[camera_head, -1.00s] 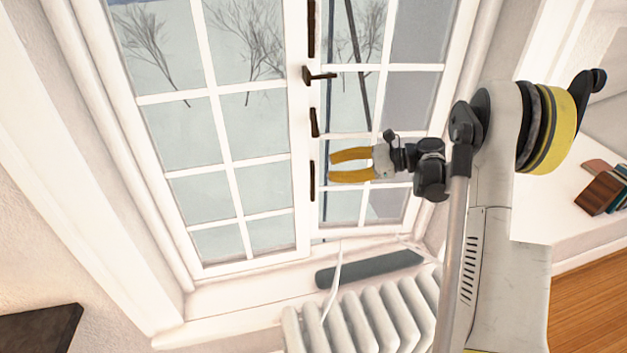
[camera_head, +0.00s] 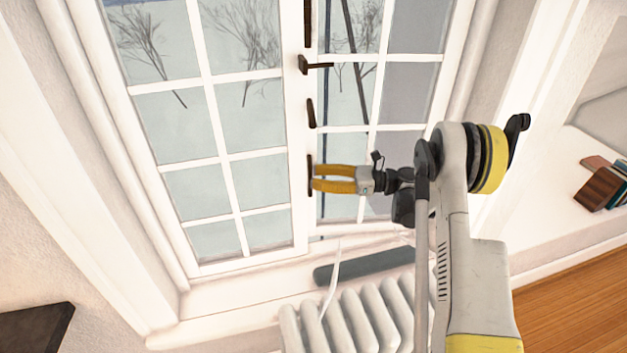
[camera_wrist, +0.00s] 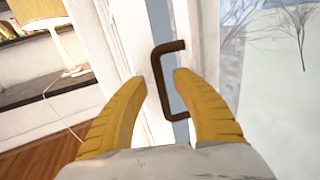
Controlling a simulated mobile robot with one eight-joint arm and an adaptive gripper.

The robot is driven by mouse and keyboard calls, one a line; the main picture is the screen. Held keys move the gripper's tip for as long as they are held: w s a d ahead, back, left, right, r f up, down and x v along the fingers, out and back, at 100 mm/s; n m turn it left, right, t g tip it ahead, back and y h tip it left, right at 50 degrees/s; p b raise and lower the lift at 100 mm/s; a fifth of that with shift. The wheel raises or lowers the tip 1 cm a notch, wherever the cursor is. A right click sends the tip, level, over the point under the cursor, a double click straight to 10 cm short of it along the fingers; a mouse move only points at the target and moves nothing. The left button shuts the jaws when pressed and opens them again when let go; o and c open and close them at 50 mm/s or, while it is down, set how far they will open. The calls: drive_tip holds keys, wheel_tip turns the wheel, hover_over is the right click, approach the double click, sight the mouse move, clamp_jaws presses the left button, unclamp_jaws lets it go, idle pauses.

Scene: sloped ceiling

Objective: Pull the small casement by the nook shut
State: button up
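The small casement (camera_head: 387,130) is the narrow white-framed window on the right in the head view. It seems slightly ajar; a bluish strip shows along its left side. A dark bracket-shaped pull handle (camera_wrist: 170,78) stands upright in the wrist view, beside a white stile and a bluish strip. It also shows in the head view (camera_head: 310,165), low on the stile. My gripper (camera_head: 314,178) has its two yellow fingers apart and reaches this handle. In the wrist view the handle lies ahead of and between the fingertips (camera_wrist: 140,80), nearer the right one. Contact cannot be told.
A larger window (camera_head: 229,158) fills the left, with a dark latch lever (camera_head: 317,65) above. A white radiator (camera_head: 350,312) and a dark grey strip (camera_head: 365,266) lie below. Books (camera_head: 604,190) rest on the nook ledge at right. A lamp (camera_wrist: 38,12) shows at wrist-view left.

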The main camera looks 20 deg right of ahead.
drive_tip(key=shift+w+a, duration=0.25)
drive_tip(key=shift+a, duration=0.35)
clamp_jaws()
